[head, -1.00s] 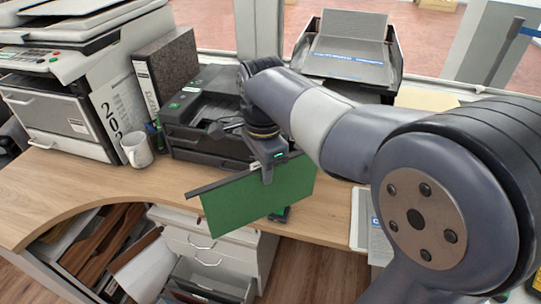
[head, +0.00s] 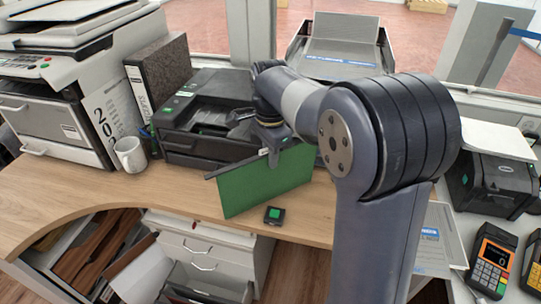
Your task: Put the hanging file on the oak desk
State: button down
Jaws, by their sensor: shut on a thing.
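The green hanging file (head: 265,183) hangs from my gripper (head: 277,150) by its dark top rail. My gripper is shut on that rail near its right part. The file hangs upright and slightly tilted over the front of the oak desk (head: 110,199), in front of the black printer. I cannot tell whether its lower edge touches the desk top. My arm hides part of the desk to the right.
A small black device with a green top (head: 273,215) lies at the desk's front edge, just below the file. A white mug (head: 130,155), a black printer (head: 200,118) and a speckled binder (head: 160,80) stand behind. The desk's left part is clear. Open drawers (head: 200,283) are below.

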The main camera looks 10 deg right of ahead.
jog(key=c, duration=1.4)
grip_release()
jog(key=shift+f, duration=0.15)
jog(key=shift+c, duration=0.2)
notch_tip(320, 180, up, 12)
jog(key=shift+r+p, duration=0.2)
jog(key=shift+p, duration=0.95)
